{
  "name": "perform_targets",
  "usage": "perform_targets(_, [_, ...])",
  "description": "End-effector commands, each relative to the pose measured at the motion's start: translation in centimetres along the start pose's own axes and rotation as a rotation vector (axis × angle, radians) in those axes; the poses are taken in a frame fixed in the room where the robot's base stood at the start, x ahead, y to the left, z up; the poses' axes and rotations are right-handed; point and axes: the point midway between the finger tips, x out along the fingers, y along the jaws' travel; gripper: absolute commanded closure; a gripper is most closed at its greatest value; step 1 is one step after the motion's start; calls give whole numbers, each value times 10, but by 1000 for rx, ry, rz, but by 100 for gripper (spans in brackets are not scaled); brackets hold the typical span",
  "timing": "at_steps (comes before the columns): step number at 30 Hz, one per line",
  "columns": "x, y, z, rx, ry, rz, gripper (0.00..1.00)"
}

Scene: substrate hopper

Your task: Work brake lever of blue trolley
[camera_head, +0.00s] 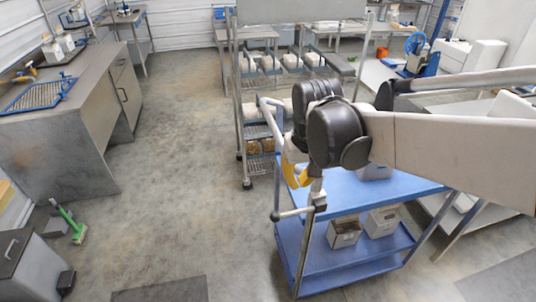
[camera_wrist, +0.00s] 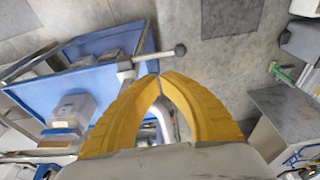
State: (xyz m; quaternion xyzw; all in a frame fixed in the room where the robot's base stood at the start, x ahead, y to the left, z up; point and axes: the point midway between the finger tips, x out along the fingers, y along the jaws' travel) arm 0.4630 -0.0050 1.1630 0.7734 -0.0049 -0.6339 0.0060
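The blue trolley (camera_head: 345,200) has two blue shelves on metal posts. Its brake lever (camera_head: 293,213), a short metal bar with a dark knob, sticks out leftward from a post near the top shelf's front left corner. In the wrist view the lever (camera_wrist: 150,58) crosses just beyond my fingertips, its knob (camera_wrist: 181,49) to the right. My gripper (camera_head: 298,184) has yellow fingers and is just above the lever. In the wrist view its tips (camera_wrist: 160,76) meet, with nothing seen held. Whether they touch the lever I cannot tell.
Boxes (camera_head: 344,232) stand on the trolley's lower shelf. A wire rack (camera_head: 258,145) is close behind it. A grey workbench (camera_head: 60,130) is at left, with a green brush (camera_head: 76,228) on the floor. The floor left of the trolley (camera_head: 180,190) is clear.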

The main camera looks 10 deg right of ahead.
Motion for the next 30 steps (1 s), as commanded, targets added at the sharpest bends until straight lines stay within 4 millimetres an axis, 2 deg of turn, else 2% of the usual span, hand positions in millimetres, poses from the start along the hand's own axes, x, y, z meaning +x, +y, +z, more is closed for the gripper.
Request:
perform_targets(10, [2,0,0,0,-2,0,100])
perform_targets(14, [11,0,0,0,-1,0,100])
perform_targets(17, [27,0,0,0,-1,0,100])
perform_targets(24, [80,0,0,0,-1,0,100])
perform_targets(30, [117,0,0,0,-1,0,100])
